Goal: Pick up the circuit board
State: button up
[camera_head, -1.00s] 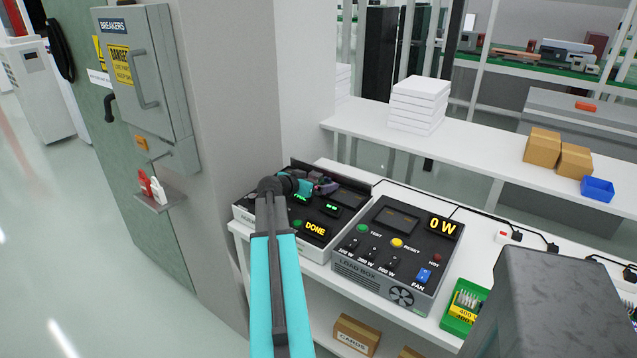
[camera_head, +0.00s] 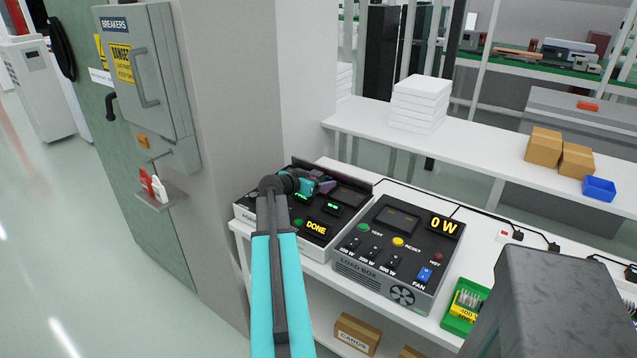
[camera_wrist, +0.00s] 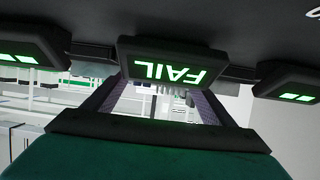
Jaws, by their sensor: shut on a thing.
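My gripper (camera_head: 325,187) is over the left-hand tester box (camera_head: 262,217), near its raised back edge, at the far end of my turquoise arm. The fingers are small and partly hidden by my wrist in the head view. The grip contact itself is not clear. The board cannot be made out in the head view.
The tester shows DONE (camera_head: 317,228); an upside-down FAIL display (camera_wrist: 170,72) is in the wrist view. A load box (camera_head: 350,275) reading 0 W stands to the right. A green bit case (camera_head: 460,318) is farther right. A wall pillar (camera_head: 235,110) rises close at left.

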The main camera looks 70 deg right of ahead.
aim_at(317, 172)
jog(key=shift+r, duration=0.2)
jog(key=shift+r+b, duration=0.55)
jog(key=shift+r, duration=0.85)
jog(key=shift+s+a+r, duration=0.15)
jog(key=shift+a, duration=0.15)
jog(key=s+a, duration=0.1)
jog(key=a, duration=0.1)
jog(key=s+a+b, duration=0.1)
jog(key=s+a, duration=0.1)
jog(key=a, duration=0.1)
jog(key=s+a+r+b, duration=0.1)
jog(key=s+a, duration=0.1)
jog(key=a, duration=0.1)
jog(key=shift+s+a, duration=0.2)
jog(key=shift+a, duration=0.05)
jog(key=a+b, duration=0.1)
jog(key=b, duration=0.1)
jog(key=s+a+b, duration=0.1)
jog(key=b, duration=0.2)
jog(key=shift+s+a+f, duration=0.1)
jog(key=shift+s+a, duration=0.1)
jog(key=shift+a, duration=0.05)
jog(key=shift+d+b, duration=0.1)
jog(key=shift+b, duration=0.65)
jog(key=shift+b, duration=0.45)
jog(key=b, duration=0.4)
jog(key=shift+s+a, duration=0.25)
jog(key=shift+a, duration=0.05)
